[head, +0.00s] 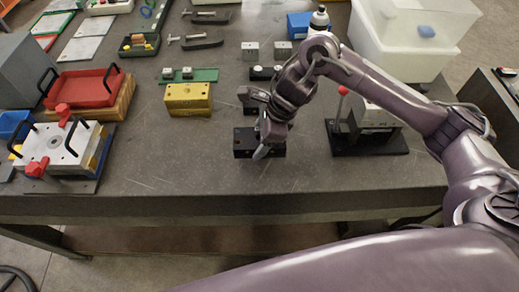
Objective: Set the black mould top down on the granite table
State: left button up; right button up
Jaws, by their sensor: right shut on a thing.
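The black mould top (243,141) is a dark block near the front middle of the granite table (180,165). My right gripper (263,147) reaches down over it from behind and is shut on it, hiding part of its top and right side. The block looks level and very low over the table; I cannot tell whether its underside touches the surface. My left gripper is not in this view.
Another dark block (246,95) sits just behind, partly hidden by my arm. A yellow block (188,97) stands at the left, and a lever press (368,135) at the right. A clamped mould fixture (55,143) is at far left.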

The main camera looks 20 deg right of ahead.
jog(key=shift+w+f, duration=0.1)
jog(key=shift+f, duration=2.4)
jog(key=shift+f, duration=0.15)
jog(key=o, duration=1.6)
